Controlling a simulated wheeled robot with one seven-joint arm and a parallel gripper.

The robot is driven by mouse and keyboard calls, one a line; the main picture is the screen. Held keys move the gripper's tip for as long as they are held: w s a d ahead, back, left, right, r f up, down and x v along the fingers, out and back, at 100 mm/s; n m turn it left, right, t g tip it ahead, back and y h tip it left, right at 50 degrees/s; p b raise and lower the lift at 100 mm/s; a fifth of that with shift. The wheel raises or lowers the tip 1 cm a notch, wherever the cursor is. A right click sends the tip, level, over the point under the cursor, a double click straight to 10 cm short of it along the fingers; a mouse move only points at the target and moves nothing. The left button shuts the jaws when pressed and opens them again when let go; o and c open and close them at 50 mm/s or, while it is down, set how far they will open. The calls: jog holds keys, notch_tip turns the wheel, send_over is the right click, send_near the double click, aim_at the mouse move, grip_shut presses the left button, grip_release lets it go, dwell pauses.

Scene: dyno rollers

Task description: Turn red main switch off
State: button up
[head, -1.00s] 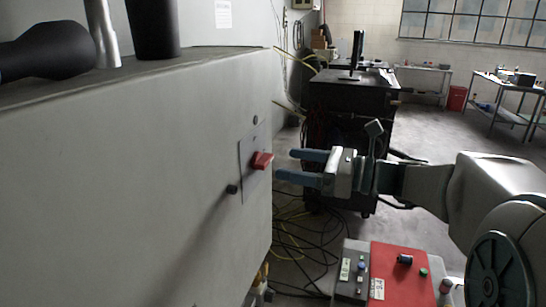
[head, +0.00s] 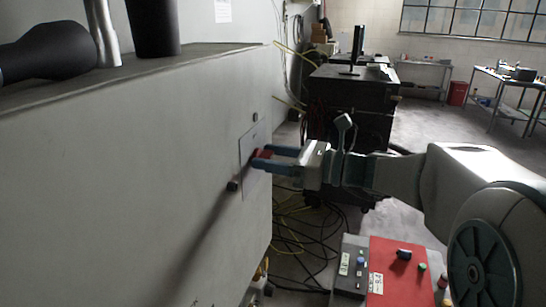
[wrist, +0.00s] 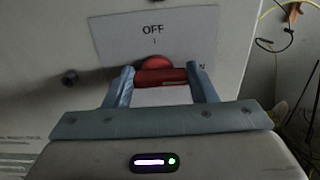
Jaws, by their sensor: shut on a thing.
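The red main switch (wrist: 158,68) is a red knob on a pale plate (wrist: 190,32) marked OFF at the top, with an N visible at its right. The plate is on the side of a grey cabinet (head: 120,180). My gripper (head: 263,158) has its two blue fingers at the plate, one on each side of the red knob. In the wrist view my gripper (wrist: 163,84) is shut on the knob's red bar, which lies about level. In the head view the fingers hide most of the knob.
A red and grey control box (head: 400,270) stands at the lower right. Cables (head: 300,230) lie on the floor. A black cart (head: 350,95) with a monitor stands behind.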

jog(key=shift+f+n+b, duration=0.15)
jog(key=shift+n+b, duration=0.15)
jog(key=shift+b, duration=0.2)
jog(key=n+b, duration=0.5)
jog(key=b, duration=0.1)
jog(key=n+b, duration=0.6)
jog(key=b, duration=0.1)
jog(key=n+b, duration=0.6)
jog(key=b, duration=0.1)
jog(key=shift+s+a, duration=0.1)
jog(key=shift+s, duration=0.25)
jog(key=shift+n, duration=0.3)
jog(key=o, duration=1)
